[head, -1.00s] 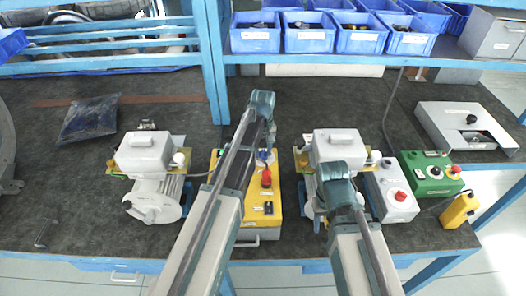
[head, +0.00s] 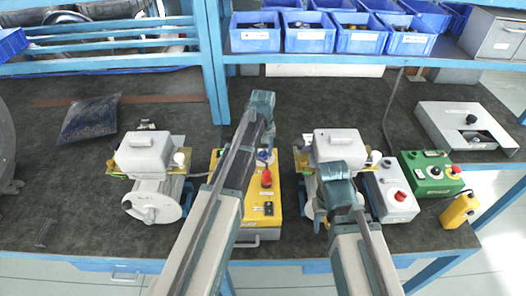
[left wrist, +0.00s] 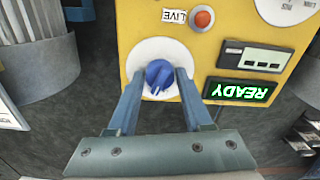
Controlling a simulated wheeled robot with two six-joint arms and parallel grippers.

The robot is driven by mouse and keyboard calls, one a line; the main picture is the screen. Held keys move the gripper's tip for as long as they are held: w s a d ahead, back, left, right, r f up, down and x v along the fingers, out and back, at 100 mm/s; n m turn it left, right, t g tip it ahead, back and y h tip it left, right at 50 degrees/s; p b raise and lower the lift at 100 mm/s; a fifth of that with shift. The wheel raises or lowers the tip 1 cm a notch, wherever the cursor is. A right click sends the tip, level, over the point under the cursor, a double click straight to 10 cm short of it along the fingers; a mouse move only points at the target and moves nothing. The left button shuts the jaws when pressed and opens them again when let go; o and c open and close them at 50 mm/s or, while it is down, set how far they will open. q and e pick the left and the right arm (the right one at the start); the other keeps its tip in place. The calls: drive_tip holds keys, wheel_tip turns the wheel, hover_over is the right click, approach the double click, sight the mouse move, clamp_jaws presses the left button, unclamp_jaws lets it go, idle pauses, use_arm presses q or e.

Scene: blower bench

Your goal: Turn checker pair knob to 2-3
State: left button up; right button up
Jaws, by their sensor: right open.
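The checker is a yellow box (head: 270,222) in the middle of the bench, partly hidden by my left arm. Its blue pair knob (left wrist: 159,75) sits on a round white dial (left wrist: 140,53) in the left wrist view. My left gripper (left wrist: 159,82) is open, with one finger on each side of the knob. I see no clear contact, and the dial's markings are not readable. The display (left wrist: 240,91) reads READY, upside down in this view. My right gripper (head: 320,220) is open and empty by the right blower (head: 338,146); its fingers are mostly hidden.
Another grey blower (head: 150,180) stands left of the checker. A red button (head: 266,178) stands up from the checker. A grey box (head: 392,190), a green box (head: 432,172) and a yellow pendant (head: 458,211) lie to the right. Blue bins (head: 308,40) line the shelf behind.

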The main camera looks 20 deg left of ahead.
sight(263, 152)
use_arm(q)
drive_tip(key=o, duration=0.3)
drive_tip(key=shift+r, duration=0.1)
wheel_tip(263, 152, up, 14)
drive_tip(key=p, duration=1.3)
drive_tip(key=shift+f+p, duration=0.2)
drive_tip(key=shift+p, duration=0.2)
drive_tip(key=s+d+m, duration=0.2)
drive_tip(key=s+m, duration=0.3)
drive_tip(key=s, duration=1.4)
drive_tip(key=s+d+f+m+b, duration=0.1)
drive_tip(key=d+f+b, duration=0.1)
drive_tip(key=d, duration=0.1)
drive_tip(key=s+d+f+m+b, duration=0.1)
drive_tip(key=s+d+f+b, duration=0.1)
drive_tip(key=d, duration=0.2)
drive_tip(key=s+d+f+m+y+b, duration=0.1)
drive_tip(key=s+d+f+m+b, duration=0.1)
drive_tip(key=d, duration=0.2)
drive_tip(key=shift+d+f+b, duration=0.15)
drive_tip(key=shift+f+b, duration=0.2)
drive_tip(key=shift+b, duration=0.05)
